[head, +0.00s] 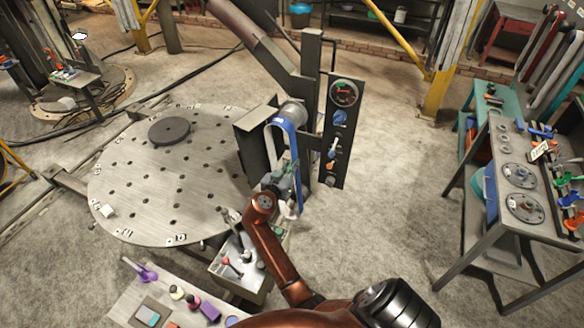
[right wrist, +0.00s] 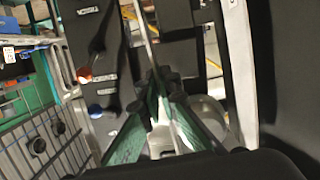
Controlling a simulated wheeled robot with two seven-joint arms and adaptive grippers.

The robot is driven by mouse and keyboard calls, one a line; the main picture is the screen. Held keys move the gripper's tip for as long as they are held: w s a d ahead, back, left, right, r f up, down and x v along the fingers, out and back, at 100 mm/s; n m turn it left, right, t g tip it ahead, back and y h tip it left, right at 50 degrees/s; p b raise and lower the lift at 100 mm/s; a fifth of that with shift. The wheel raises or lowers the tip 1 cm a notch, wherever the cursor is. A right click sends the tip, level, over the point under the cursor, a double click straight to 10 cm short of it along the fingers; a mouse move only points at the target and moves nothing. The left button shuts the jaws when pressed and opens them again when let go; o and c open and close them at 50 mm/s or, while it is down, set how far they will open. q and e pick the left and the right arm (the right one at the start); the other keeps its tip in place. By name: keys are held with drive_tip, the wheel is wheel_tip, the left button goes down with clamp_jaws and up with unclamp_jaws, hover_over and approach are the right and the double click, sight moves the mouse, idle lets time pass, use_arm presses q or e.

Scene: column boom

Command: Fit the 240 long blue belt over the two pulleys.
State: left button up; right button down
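The blue belt (head: 282,124) hangs looped over the upper pulley (head: 293,110) beside the dark upright panel. Its strands run down towards my right gripper (head: 284,178). A pale grey part that may be the lower pulley (head: 290,209) shows just below the gripper, partly hidden by it and my arm. In the right wrist view my right gripper (right wrist: 163,78) has its green-padded fingers brought together at the tips on a thin strip, the belt (right wrist: 146,36) seen nearly edge-on. Whether the belt touches the lower pulley is hidden. My left gripper is not in view.
A round perforated table (head: 125,190) lies left, and a small tool tray (head: 243,285) in front. A bench (head: 490,210) stands right, with open floor between.

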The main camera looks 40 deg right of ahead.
drive_tip(key=shift+w+d, duration=0.25)
drive_tip(key=shift+d, duration=0.25)
drive_tip(key=r+b+x, duration=0.1)
drive_tip(key=b+x, duration=0.2)
drive_tip(key=x, duration=0.5)
drive_tip(key=shift+r, duration=0.35)
drive_tip(key=shift+w+d, duration=0.1)
drive_tip(key=shift+d, duration=0.05)
drive_tip(key=shift+b, duration=0.4)
idle(0.5)
drive_tip(key=c, duration=2.1)
unclamp_jaws()
drive_tip(key=shift+o, duration=0.4)
drive_tip(key=shift+o, duration=1.3)
